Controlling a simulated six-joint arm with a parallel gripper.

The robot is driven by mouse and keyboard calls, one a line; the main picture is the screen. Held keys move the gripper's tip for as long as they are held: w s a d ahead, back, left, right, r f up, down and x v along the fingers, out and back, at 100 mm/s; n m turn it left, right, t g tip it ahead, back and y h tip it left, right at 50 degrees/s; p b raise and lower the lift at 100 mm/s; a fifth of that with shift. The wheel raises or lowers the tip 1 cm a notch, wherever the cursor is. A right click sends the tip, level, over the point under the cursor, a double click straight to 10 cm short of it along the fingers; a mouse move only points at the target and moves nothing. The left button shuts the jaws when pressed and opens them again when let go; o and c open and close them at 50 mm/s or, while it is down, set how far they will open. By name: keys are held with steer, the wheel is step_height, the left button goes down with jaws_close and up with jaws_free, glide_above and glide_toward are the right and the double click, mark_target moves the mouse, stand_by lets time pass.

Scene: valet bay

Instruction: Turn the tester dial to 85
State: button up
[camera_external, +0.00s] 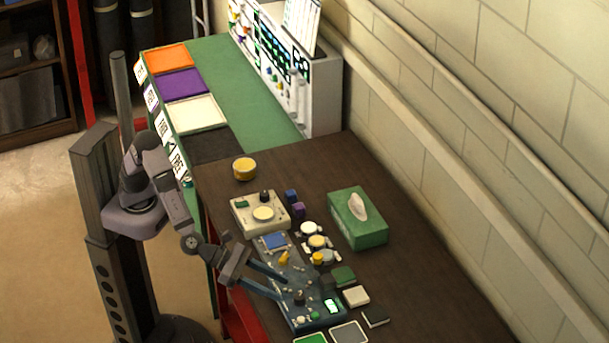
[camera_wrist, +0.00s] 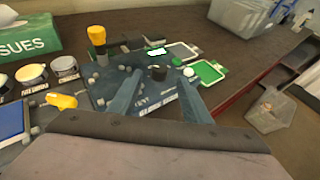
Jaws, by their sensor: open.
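The tester (camera_external: 313,319) is a dark blue panel on the brown bench, with a small lit display (camera_external: 331,306) whose reading is too small to make out. A dark round dial (camera_external: 299,297) stands on it; in the wrist view the dial (camera_wrist: 158,72) has a pale mark on top. My gripper (camera_external: 282,289) is open and reaches low over the panel from the left. In the wrist view its two blue-grey fingers (camera_wrist: 160,80) are spread on either side of the dial, with visible gaps. I cannot tell whether either finger touches it.
A yellow piece (camera_external: 283,258) and a blue square (camera_external: 272,242) lie behind the fingers. Round tins (camera_external: 310,229), a cream scale-like box (camera_external: 247,221) and a green tissue box (camera_external: 357,228) stand farther back. Small flat pieces (camera_external: 355,296) crowd the right. Bare bench lies beyond.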

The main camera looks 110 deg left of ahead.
mark_target(293, 301)
steer(key=shift+p+x, duration=0.85)
steer(key=shift+x, duration=2.1)
steer(key=shift+c, duration=0.2)
steer(key=c, duration=1)
